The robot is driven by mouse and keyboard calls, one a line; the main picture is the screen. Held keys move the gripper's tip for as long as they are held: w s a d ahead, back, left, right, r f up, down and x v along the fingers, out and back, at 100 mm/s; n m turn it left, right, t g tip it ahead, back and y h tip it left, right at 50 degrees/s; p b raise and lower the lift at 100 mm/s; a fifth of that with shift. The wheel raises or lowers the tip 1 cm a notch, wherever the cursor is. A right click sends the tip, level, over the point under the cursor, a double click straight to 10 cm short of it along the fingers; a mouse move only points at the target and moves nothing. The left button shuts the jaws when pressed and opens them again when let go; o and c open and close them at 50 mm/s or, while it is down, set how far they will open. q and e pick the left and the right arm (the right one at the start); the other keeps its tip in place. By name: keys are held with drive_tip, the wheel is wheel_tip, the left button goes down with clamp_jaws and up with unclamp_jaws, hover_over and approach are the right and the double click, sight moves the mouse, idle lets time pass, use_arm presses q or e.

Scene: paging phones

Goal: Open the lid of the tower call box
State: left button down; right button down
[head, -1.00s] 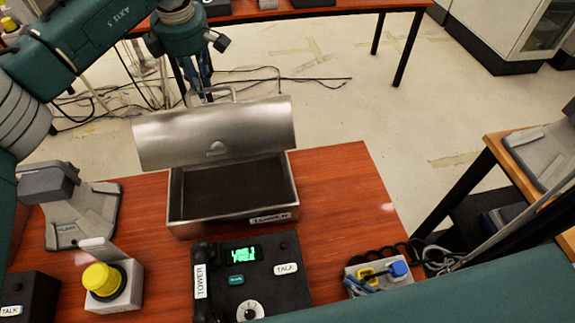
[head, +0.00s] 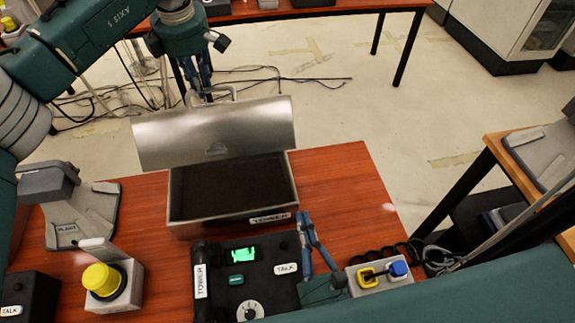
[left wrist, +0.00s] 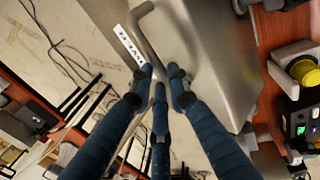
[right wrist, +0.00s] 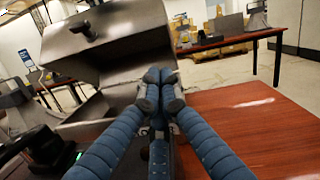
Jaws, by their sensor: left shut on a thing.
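The tower call box (head: 180,209) is a metal box labelled TOWER on the red-brown table. Its silver lid (head: 215,130) stands raised and tilted back, showing the dark inside. My left gripper (head: 200,92) is behind the lid's top edge, shut on the lid's bent handle; the handle (left wrist: 146,35) also shows in the left wrist view. My right gripper (head: 308,222) is in front of the box's right side, over the black phone panel's right edge. Its fingertips look closed together with nothing between them in the right wrist view (right wrist: 160,82).
A black phone panel (head: 262,292) with a green screen stands before the box. A yellow button block (head: 105,282) and a grey stand (head: 85,212) are at left, a small tool holder (head: 375,274) at right. The table right of the box is clear.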

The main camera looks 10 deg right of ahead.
use_arm(q)
drive_tip(key=shift+f, duration=0.4)
use_arm(e)
drive_tip(key=w+a+r+m+h, duration=0.1)
drive_tip(key=w+r+m, duration=0.2)
drive_tip(key=w, duration=1)
drive_tip(key=shift+r, duration=0.9)
